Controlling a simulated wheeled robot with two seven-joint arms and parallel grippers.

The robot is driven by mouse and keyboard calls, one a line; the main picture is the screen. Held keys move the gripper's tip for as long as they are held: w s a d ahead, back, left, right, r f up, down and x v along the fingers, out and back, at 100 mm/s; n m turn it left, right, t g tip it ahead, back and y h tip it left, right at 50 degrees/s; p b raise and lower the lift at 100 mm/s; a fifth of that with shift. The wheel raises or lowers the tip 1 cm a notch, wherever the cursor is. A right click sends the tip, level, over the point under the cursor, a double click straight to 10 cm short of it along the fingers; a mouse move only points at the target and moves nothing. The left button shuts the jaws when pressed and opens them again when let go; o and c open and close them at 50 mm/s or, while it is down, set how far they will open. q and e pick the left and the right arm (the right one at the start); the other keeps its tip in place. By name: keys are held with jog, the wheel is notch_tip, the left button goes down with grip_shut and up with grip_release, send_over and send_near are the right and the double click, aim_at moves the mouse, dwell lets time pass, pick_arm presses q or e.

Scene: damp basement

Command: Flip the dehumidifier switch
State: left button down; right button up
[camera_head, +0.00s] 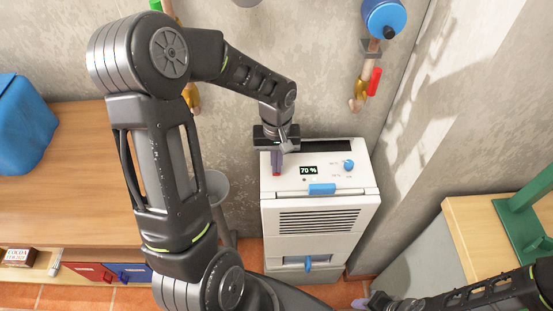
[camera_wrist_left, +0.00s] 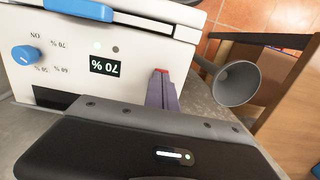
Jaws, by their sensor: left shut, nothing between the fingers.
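The white dehumidifier (camera_head: 318,228) stands against the wall in the head view. Its top panel has a display (camera_head: 308,170) reading 70 % and a blue knob (camera_head: 348,165); the wrist view also shows the display (camera_wrist_left: 104,66) and knob (camera_wrist_left: 25,55). My left gripper (camera_head: 277,168) is shut and empty, pointing down at the panel's left part. A small red part (camera_wrist_left: 162,71) shows right at its fingertips, probably the switch, mostly hidden by the fingers; I cannot tell whether they touch. My right gripper (camera_head: 366,301) is low in the head view, its jaw state unclear.
A grey funnel (camera_wrist_left: 237,83) stands beside the dehumidifier, left of it in the head view. A wooden bench (camera_head: 60,160) with a blue object (camera_head: 20,120) is at left. Another table (camera_head: 480,225) with a green frame is at right. Pipes with valves run on the wall.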

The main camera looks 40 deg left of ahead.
pick_arm(q)
jog(key=shift+r, duration=0.15)
jog(key=r+p, duration=0.1)
jog(key=r, duration=0.1)
jog(key=r+p, duration=0.2)
jog(key=shift+w+a+r, duration=0.1)
jog(key=shift+w+a, duration=0.1)
notch_tip(320, 180, up, 10)
jog(key=b, duration=0.2)
jog(key=shift+w+a+f, duration=0.2)
jog(key=shift+w+a, duration=0.1)
jog(key=shift+w, duration=0.15)
